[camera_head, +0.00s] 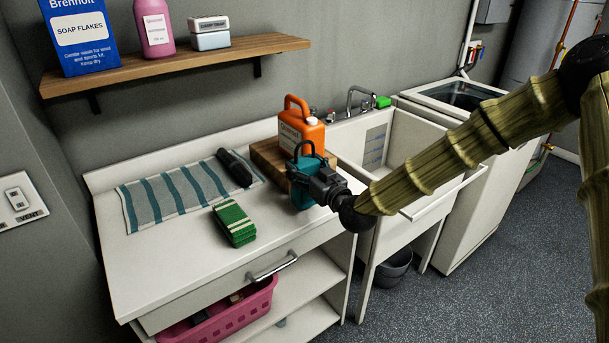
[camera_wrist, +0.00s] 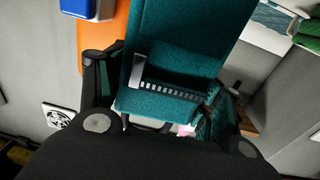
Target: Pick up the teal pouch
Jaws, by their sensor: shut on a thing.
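The teal pouch (camera_head: 308,198) is at the right part of the white counter, in front of the wooden board and the orange jug. My gripper (camera_head: 312,178) comes in from the right and is shut on it. The wrist view shows the teal pouch (camera_wrist: 190,45) close up, with a zip across it, between the two black fingers of my gripper (camera_wrist: 158,88). A dark strap loop shows above the pouch in the head view. I cannot tell whether its bottom touches the counter.
The orange jug (camera_head: 297,135) stands close behind on the wooden board (camera_head: 266,155). A green sponge stack (camera_head: 234,222), striped towel (camera_head: 168,194) and dark cylindrical object (camera_head: 235,168) lie to the left. The sink (camera_head: 390,150) is at right, and a shelf (camera_head: 180,62) hangs above.

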